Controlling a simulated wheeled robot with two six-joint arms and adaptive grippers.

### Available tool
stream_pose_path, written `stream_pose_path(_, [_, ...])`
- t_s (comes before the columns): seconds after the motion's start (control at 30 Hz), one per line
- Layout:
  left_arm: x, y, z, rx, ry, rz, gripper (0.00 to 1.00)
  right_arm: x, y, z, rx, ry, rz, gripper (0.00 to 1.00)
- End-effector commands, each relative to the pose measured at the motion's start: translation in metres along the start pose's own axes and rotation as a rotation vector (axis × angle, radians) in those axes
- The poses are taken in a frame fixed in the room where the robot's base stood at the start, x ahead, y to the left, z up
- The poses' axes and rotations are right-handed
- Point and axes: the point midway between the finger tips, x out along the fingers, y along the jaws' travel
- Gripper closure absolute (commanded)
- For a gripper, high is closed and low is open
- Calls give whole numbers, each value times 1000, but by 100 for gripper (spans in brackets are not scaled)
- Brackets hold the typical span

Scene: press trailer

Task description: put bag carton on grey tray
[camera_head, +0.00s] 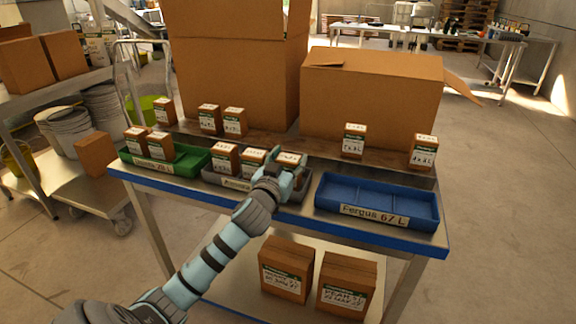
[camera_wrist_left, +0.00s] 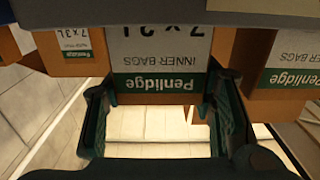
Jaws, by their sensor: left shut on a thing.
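The grey tray (camera_head: 211,178) sits in the middle of the table's front edge, its right part partly hidden by my left gripper. Two brown bag cartons with white and green labels, a left one (camera_head: 226,157) and a middle one (camera_head: 252,159), stand in it. My left gripper (camera_head: 287,178) is at the tray's right end, shut on a third bag carton (camera_head: 289,158). In the left wrist view this carton (camera_wrist_left: 155,55) shows "Penlidge" upside down, between the fingers of the left gripper (camera_wrist_left: 160,112). I cannot tell whether its base touches the tray. My right gripper is out of view.
A green tray (camera_head: 190,163) with two cartons is at left; an empty blue tray (camera_head: 375,192) is at right. Several small cartons (camera_head: 354,140) stand on the raised shelf (camera_head: 310,147) behind. Large boxes (camera_head: 370,95) block the back. Two cartons (camera_head: 287,268) are below.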

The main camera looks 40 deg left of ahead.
Motion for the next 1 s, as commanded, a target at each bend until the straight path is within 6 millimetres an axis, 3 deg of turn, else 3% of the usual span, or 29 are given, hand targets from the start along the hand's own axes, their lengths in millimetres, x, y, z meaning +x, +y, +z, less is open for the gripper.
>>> stream_pose_path(0.33, [0, 0, 6, 1, 2, 0, 81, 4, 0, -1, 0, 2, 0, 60])
stream_pose_path(0.37, [0, 0, 6, 1, 1, 0, 46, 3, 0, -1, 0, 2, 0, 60])
stream_pose_path(0.47, [0, 1, 5, 1, 1, 0, 30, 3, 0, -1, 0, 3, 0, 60])
stream_pose_path(0.87, [-1, 1, 0, 1, 1, 1, 29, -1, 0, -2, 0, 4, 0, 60])
stream_pose_path(1.0, [-21, 1, 2, 4, 0, 3, 29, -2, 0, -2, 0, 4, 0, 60])
